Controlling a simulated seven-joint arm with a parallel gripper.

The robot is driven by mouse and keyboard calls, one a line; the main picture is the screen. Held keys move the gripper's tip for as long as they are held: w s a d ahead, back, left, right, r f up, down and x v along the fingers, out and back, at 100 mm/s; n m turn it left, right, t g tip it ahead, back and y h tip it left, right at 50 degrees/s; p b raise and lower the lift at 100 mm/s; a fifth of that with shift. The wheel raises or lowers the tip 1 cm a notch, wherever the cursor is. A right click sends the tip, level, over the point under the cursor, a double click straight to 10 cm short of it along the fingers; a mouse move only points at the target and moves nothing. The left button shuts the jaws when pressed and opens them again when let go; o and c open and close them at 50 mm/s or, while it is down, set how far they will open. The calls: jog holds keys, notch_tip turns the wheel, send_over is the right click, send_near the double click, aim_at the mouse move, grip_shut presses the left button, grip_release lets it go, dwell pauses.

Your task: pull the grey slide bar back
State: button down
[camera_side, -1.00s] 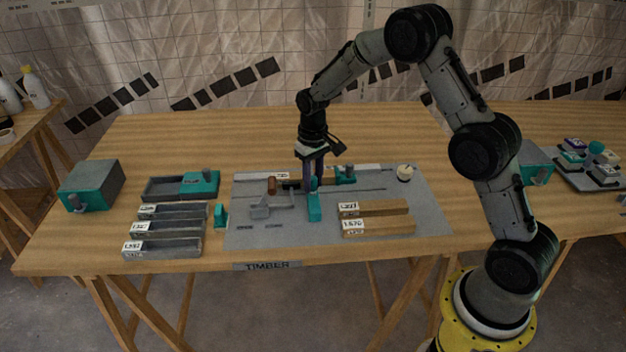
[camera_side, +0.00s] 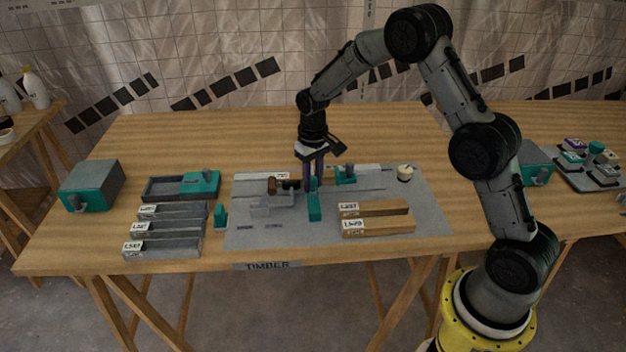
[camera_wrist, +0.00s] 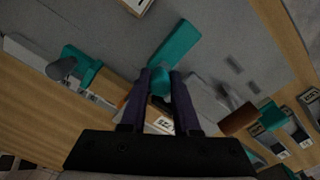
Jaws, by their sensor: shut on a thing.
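My gripper (camera_side: 313,186) is over the middle of the grey panel plate (camera_side: 430,215), pointing down. In the wrist view, its two dark fingers (camera_wrist: 160,80) are shut on a rounded teal knob (camera_wrist: 160,84), with a flat teal bar (camera_wrist: 176,46) just beyond it. The teal bar also shows in the side view (camera_side: 315,208). A grey block (camera_side: 266,208) lies left of the fingers, with a brown knob (camera_side: 272,185) behind it. I cannot tell for sure which grey part is the slide bar; the fingers cover part of the area.
A teal clamp (camera_side: 346,175) stands right of my gripper. Two labelled wooden strips (camera_side: 378,227) lie at the plate's front right, and a white round knob (camera_side: 404,173) at its back right. Grey trays (camera_side: 165,247) and a teal box (camera_side: 90,186) are left.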

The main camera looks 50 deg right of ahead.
jog(key=s+a, duration=0.5)
jog(key=shift+s+a, duration=0.25)
jog(key=shift+a, duration=0.15)
jog(key=c, duration=0.7)
grip_release()
jog(key=shift+o, duration=0.2)
notch_tip(320, 180, up, 14)
